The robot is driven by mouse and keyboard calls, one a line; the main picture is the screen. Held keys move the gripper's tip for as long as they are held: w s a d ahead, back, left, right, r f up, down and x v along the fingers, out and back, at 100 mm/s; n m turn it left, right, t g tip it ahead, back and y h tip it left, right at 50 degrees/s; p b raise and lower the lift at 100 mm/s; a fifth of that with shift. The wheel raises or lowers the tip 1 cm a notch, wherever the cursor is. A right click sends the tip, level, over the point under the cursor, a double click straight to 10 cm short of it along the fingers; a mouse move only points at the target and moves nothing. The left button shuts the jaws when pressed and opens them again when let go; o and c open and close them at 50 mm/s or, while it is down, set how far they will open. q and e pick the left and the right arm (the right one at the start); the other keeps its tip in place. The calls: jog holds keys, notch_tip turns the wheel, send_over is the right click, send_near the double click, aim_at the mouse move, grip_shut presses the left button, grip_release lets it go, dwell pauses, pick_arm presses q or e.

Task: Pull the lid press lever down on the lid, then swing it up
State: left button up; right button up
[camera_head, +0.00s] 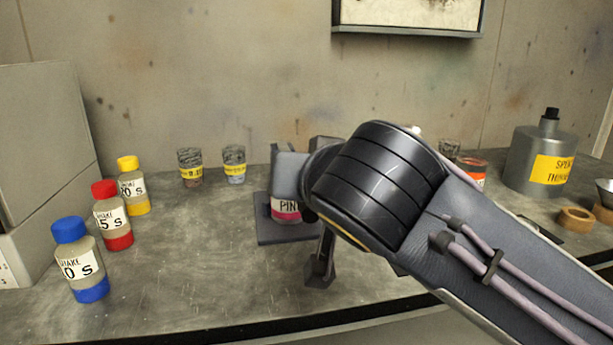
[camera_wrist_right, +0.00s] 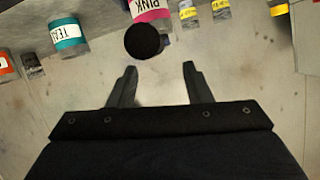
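The lid press (camera_head: 289,178) stands on a dark base plate (camera_head: 268,233) at the middle of the bench. A can with a pink label (camera_head: 286,209) sits in it and also shows in the right wrist view (camera_wrist_right: 150,10). A dark round knob (camera_wrist_right: 142,41), apparently the lever's end, lies just beyond my right fingertips in the wrist view. My right gripper (camera_wrist_right: 158,67) is open, its fingers apart with nothing between them. In the head view my right arm hides the lever and part of the press. My left gripper is not in view.
Bottles with blue (camera_head: 80,260), red (camera_head: 112,215) and yellow (camera_head: 133,185) caps stand at left. Two small cups (camera_head: 190,167) stand behind. A grey thinner can (camera_head: 540,158) and tape roll (camera_head: 576,219) are at right. A teal-labelled can (camera_wrist_right: 69,36) shows in the wrist view.

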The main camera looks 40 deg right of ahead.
jog(key=p+v, duration=0.1)
jog(key=v, duration=0.7)
jog(key=shift+p, duration=0.35)
